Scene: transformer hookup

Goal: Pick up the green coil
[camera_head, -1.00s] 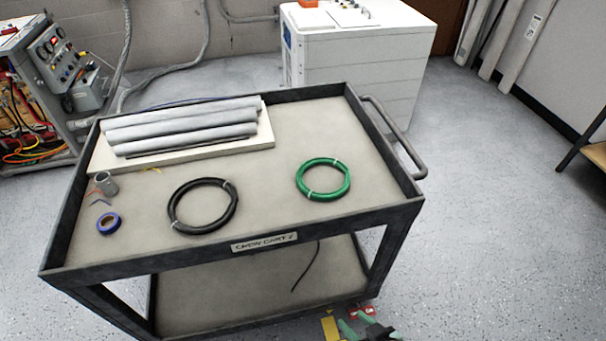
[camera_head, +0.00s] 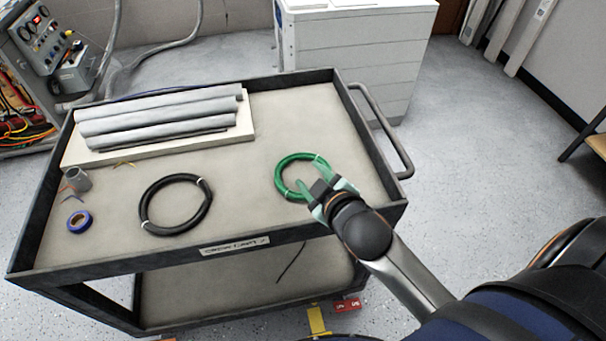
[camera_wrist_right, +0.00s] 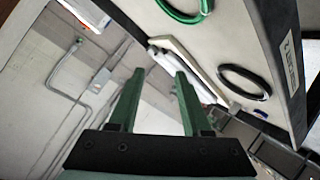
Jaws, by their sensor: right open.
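The green coil (camera_head: 280,177) lies flat on the cart's top tray, right of the black coil. It also shows at the top edge of the right wrist view (camera_wrist_right: 182,17), partly cut off. My right gripper (camera_head: 322,187) reaches in from the lower right and overlaps the coil's near right side in the head view. Its green fingers (camera_wrist_right: 158,95) are spread apart with nothing between them. In the wrist view the coil is beyond the fingertips and off to one side, so the gripper appears above it, not around it. My left gripper is not in view.
The cart (camera_head: 120,262) has a raised dark rim and a handle (camera_head: 385,135) at right. The black coil (camera_head: 147,207), blue tape roll (camera_head: 79,221), grey cup (camera_head: 77,180) and grey tubes (camera_head: 160,118) on a board share the tray. Bare tray surrounds the green coil.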

